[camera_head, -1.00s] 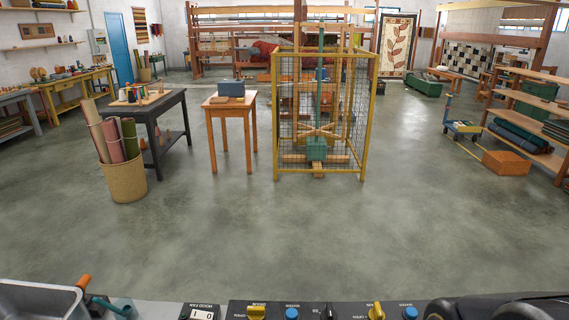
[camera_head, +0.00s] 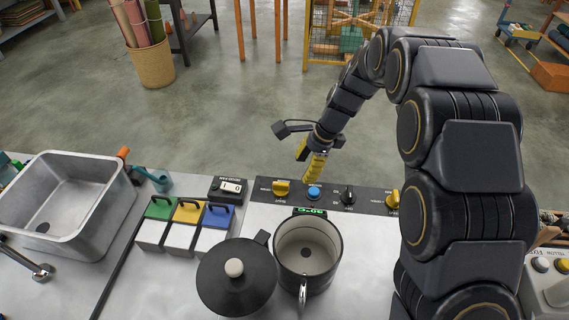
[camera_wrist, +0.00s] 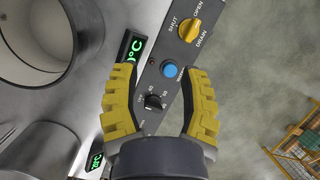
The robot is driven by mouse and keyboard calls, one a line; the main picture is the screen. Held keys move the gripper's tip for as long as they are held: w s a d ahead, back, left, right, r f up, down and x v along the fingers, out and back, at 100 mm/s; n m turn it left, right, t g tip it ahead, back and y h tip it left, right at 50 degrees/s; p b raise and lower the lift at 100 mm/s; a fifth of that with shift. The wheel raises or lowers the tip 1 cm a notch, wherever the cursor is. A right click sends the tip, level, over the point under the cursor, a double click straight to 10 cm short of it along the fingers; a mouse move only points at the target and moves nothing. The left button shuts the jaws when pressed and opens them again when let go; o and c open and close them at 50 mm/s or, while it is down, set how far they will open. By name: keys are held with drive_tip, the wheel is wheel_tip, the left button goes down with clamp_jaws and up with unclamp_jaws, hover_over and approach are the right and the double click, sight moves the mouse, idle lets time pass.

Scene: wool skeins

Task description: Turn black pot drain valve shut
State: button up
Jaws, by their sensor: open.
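A black pot (camera_head: 308,262) stands uncovered on the metal counter; its pale inside shows. Behind it, a dark control strip carries a yellow drain knob (camera_head: 281,188), which also shows in the wrist view (camera_wrist: 188,30) beside the words SHUT, OPEN and DRAIN. The knob's handle lies slantwise there; I cannot tell which end points. My gripper (camera_head: 313,172) has yellow fingers and is above the strip, right of the knob. In the wrist view my gripper (camera_wrist: 161,72) is open and empty, with a blue button (camera_wrist: 169,70) seen between the fingertips. The knob is untouched.
A second yellow knob (camera_head: 393,199) sits farther right, near my arm. A black dial (camera_head: 348,196) lies between. A black lid (camera_head: 236,276) is left of the pot; colored-lid containers (camera_head: 188,212) and a sink (camera_head: 75,205) are farther left.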

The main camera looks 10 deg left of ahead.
sight(281, 183)
drive_tip(key=w+a+f+m, duration=0.1)
drive_tip(key=a+f, duration=0.1)
drive_tip(key=f, duration=0.2)
drive_tip(key=w+a+f+m, duration=0.1)
drive_tip(key=w+a+f, duration=0.1)
drive_tip(key=f, duration=0.3)
drive_tip(key=w+a+f+m, duration=0.1)
drive_tip(key=w+a+f, duration=0.1)
drive_tip(key=f, duration=0.3)
drive_tip(key=shift+w+a+m+y, duration=0.1)
drive_tip(key=shift+w+m+y, duration=0.1)
drive_tip(key=shift+m+y, duration=0.2)
clamp_jaws()
